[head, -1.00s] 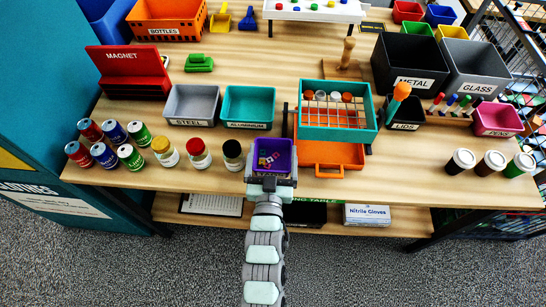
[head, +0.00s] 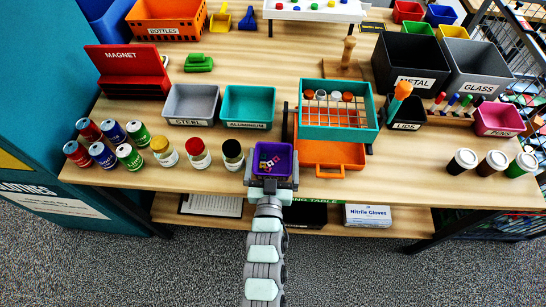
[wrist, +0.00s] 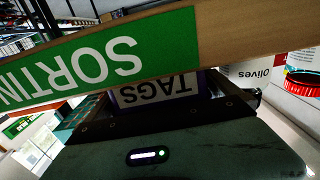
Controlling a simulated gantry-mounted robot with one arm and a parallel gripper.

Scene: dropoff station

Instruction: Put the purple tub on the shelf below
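The purple tub (head: 286,151) is at the front edge of the table in the head view, with small coloured bits inside. In the wrist view the tub's TAGS label (wrist: 158,92) shows between my gripper and the table's front board. I cannot tell whether the tub's base touches the tabletop. The wooden shelf below (head: 398,224) shows under the table's front edge; its rear is hidden.
On the shelf stand a Nitrile Gloves box (head: 367,216), a dark item (head: 310,214) and a white sheet (head: 212,205). A black-lidded jar (head: 233,156) is just left of the tub; an orange tray (head: 335,155) is right. The table's front board (wrist: 230,40) overhangs the shelf.

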